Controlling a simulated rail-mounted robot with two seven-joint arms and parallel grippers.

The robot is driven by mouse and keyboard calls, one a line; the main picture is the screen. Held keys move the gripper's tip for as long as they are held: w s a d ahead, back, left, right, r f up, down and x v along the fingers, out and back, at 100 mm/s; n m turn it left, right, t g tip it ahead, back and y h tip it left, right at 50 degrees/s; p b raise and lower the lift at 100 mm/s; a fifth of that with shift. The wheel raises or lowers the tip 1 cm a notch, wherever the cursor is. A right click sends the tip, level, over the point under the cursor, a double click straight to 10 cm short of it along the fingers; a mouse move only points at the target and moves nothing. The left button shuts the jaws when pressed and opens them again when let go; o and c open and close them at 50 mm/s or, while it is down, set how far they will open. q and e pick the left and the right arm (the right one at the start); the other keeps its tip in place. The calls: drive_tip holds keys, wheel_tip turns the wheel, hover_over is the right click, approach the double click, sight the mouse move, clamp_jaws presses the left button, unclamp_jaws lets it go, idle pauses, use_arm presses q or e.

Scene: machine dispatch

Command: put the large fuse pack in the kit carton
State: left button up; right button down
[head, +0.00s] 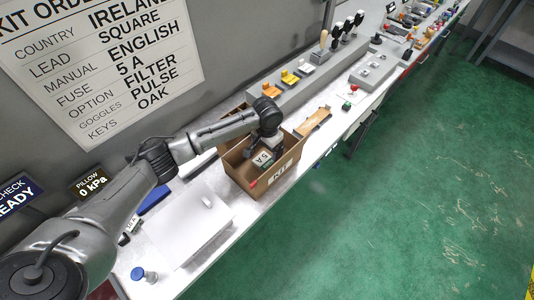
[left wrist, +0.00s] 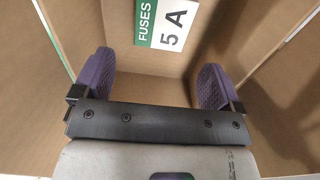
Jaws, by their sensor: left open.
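The kit carton (head: 238,178) is an open brown cardboard box with a "KIT" label, standing on the white bench. The large fuse pack (head: 264,160), with a white label reading 5A, is inside the carton. In the left wrist view the fuse pack (left wrist: 165,22) shows its green and white "FUSES 5 A" label against brown cardboard. My left gripper (left wrist: 155,80) is open, its purple fingers spread apart inside the carton, with nothing between them. In the head view my left gripper (head: 266,145) is over the pack and hides part of it. My right gripper is out of view.
A white panel (head: 190,222) lies left of the carton, with a blue-capped item (head: 140,274) near the front edge. A wooden piece (head: 314,121) lies behind the carton. Grey holders with orange and yellow parts (head: 289,77) line the wall side. Green floor is clear to the right.

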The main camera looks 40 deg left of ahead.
sight(267, 158)
use_arm(q)
drive_tip(key=shift+r, duration=2.7)
